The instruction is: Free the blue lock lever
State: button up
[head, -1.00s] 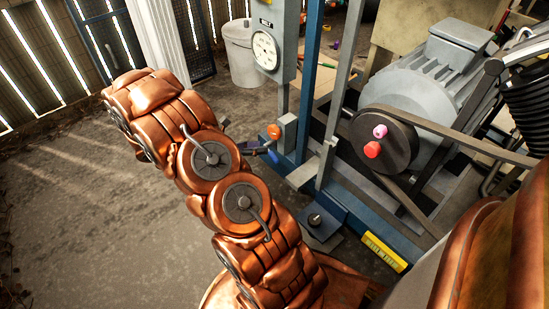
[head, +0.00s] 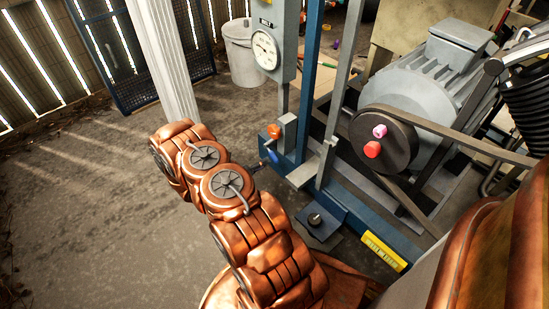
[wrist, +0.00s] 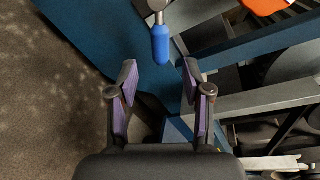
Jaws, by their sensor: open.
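The blue lock lever (wrist: 160,42) hangs from a metal stem at the top centre of the wrist view. In the head view its blue end (head: 273,157) shows low on the blue frame, below an orange knob (head: 274,131). My gripper (wrist: 160,78) is open, its two purple-padded fingers apart and empty. The lever's rounded tip is just beyond the fingertips, roughly centred between them in the picture; I cannot tell the exact depth gap. In the head view my arm hides most of the gripper.
The blue frame (wrist: 88,30) runs beside the lever, with grey metal bars (wrist: 270,97) to the right. An orange part (wrist: 264,6) is at the upper right. In the head view a gauge box (head: 265,48) stands above, and the motor (head: 425,85) is right. Floor at left is clear.

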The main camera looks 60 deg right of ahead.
aim_at(272, 158)
jog(key=b+x, duration=0.2)
jog(key=x, duration=0.5)
jog(key=shift+d, duration=0.1)
grip_shut()
dwell(0.4)
